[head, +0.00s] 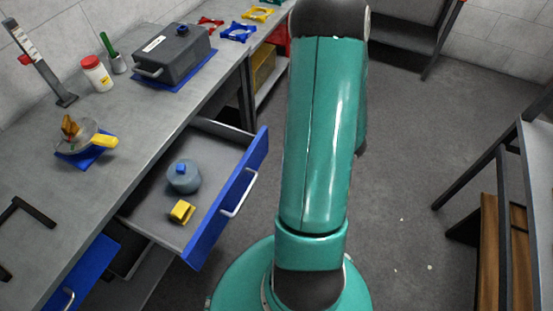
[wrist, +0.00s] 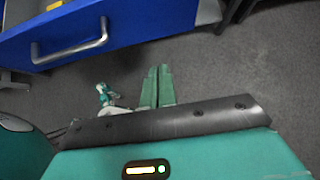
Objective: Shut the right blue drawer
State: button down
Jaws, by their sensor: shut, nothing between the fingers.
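The right blue drawer stands pulled out from under the grey workbench. Its blue front (head: 228,197) with a silver handle (head: 239,194) faces right in the head view. Inside it lie a grey-blue container with a blue knob (head: 184,178) and a yellow block (head: 181,212). In the wrist view a blue drawer front (wrist: 120,28) with its handle (wrist: 70,48) fills the upper left. My gripper (wrist: 158,68) is shut and empty, with its green fingers just below the drawer front's lower edge in that picture. I cannot tell whether they touch. The head view does not show my gripper.
Another blue drawer (head: 82,276) is at the lower left. The workbench top (head: 130,125) carries a grey box (head: 173,55), a white jar (head: 96,74) and a bowl (head: 82,138). Open floor (head: 415,160) lies to the right, with a table (head: 538,150) at the far right.

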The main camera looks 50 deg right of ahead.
jog(key=x, duration=0.4)
jog(key=w+r+x, duration=0.1)
jog(key=x, duration=0.7)
jog(key=shift+w+a+r, duration=0.15)
jog(key=shift+w+r, duration=0.15)
jog(key=shift+w+a, duration=0.15)
jog(key=shift+w, duration=0.3)
